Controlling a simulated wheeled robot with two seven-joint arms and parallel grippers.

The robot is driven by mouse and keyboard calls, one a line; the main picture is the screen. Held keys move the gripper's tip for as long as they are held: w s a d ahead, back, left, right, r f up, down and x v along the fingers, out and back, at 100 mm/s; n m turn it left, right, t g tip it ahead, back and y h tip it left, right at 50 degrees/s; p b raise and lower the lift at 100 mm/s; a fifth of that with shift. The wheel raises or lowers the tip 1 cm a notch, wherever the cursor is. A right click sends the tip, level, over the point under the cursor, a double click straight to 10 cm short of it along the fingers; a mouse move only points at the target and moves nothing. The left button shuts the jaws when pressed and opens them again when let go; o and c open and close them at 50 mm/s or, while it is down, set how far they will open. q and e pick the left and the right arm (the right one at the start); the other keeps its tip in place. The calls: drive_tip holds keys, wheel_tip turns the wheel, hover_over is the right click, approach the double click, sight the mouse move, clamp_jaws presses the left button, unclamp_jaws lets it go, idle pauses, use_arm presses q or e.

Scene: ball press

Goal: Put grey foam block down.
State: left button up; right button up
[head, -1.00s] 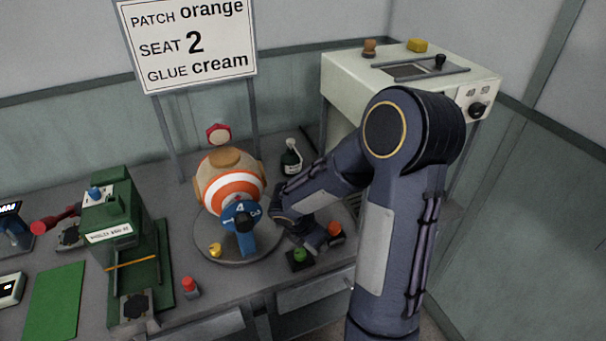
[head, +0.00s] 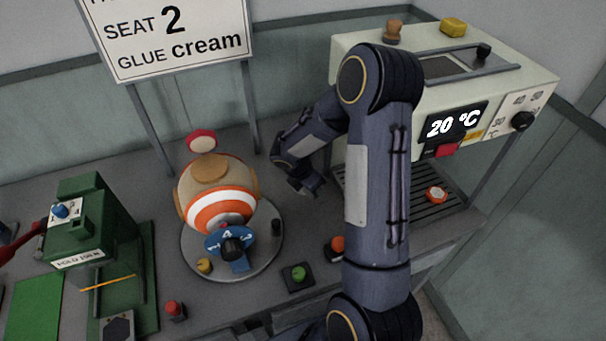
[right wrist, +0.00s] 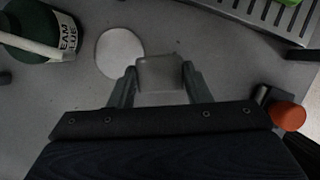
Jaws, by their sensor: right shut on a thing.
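My right gripper (right wrist: 160,85) is shut on the grey foam block (right wrist: 160,72), which sits between its two fingertips in the right wrist view. The block is close over the grey table; I cannot tell whether it touches. A pale round disc (right wrist: 120,52) lies just left of the block. In the head view my right gripper (head: 306,188) is on the table's back part, right of the striped ball (head: 218,210); the block is not visible there. My left gripper is not in view.
A green button (head: 298,275) and an orange button (head: 337,246) sit at the front. The ball rests on a round plate (head: 200,268). A cream machine (head: 350,50) reading 20 °C stands over a slatted rack (head: 448,208).

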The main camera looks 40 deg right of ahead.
drive_tip(key=w, duration=0.1)
drive_tip(key=w+d+f, duration=0.1)
drive_tip(key=w+f, duration=0.1)
drive_tip(key=w, duration=0.1)
drive_tip(key=shift+d+p, duration=0.15)
drive_tip(key=shift+p, duration=0.25)
drive_tip(key=w+f, duration=0.1)
drive_tip(key=w+d+f+p, duration=0.1)
drive_tip(key=shift+w+f, duration=0.2)
drive_tip(key=shift+w, duration=0.2)
drive_tip(key=shift+s, duration=0.1)
drive_tip(key=shift+a, duration=0.1)
drive_tip(key=shift+f+b, duration=0.25)
drive_tip(key=shift+b, duration=0.1)
drive_tip(key=o, duration=1)
drive_tip(key=shift+r, duration=0.1)
